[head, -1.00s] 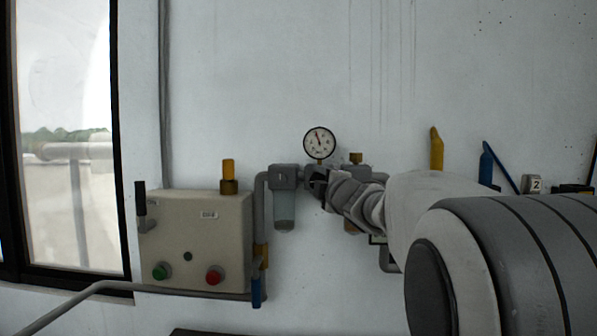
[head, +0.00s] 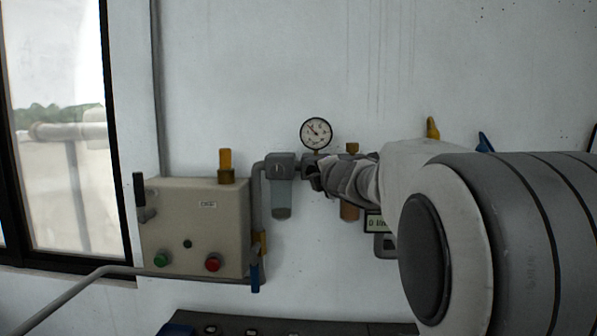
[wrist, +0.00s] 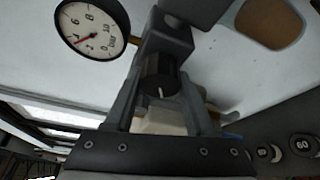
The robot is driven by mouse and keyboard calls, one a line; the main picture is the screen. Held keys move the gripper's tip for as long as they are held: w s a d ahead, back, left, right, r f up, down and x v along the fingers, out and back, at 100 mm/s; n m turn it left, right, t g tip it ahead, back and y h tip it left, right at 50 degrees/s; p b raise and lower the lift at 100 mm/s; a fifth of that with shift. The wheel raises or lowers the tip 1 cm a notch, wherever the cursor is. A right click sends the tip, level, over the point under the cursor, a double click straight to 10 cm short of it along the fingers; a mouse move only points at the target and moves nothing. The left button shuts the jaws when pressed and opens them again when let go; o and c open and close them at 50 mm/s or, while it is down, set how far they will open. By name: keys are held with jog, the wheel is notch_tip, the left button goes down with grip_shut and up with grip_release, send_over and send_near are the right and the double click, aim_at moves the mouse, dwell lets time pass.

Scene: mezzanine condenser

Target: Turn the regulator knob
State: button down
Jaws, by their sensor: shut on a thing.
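The regulator knob (wrist: 160,80) is a dark ribbed cylinder with a white mark under a grey regulator body (wrist: 163,36). My gripper (wrist: 162,88) is shut on the knob, with one finger on each side of it in the wrist view. In the head view my gripper (head: 322,178) reaches in from the right below the gauge and largely hides the knob. The round pressure gauge (head: 316,133) stands above the regulator. It also shows in the wrist view (wrist: 90,28), its red needle pointing near the 4.
A filter bowl (head: 281,197) hangs just left of my gripper. A beige control box (head: 200,235) with green and red buttons is farther left, with a brass fitting on top. A dark panel (head: 290,326) lies below. A brownish bowl (head: 349,211) is partly behind my arm.

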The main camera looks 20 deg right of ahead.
jog(key=shift+c, duration=1.3)
grip_release()
jog(key=s+r+p, duration=0.2)
jog(key=s, duration=1.5)
jog(key=shift+a, duration=0.2)
jog(key=shift+s, duration=0.15)
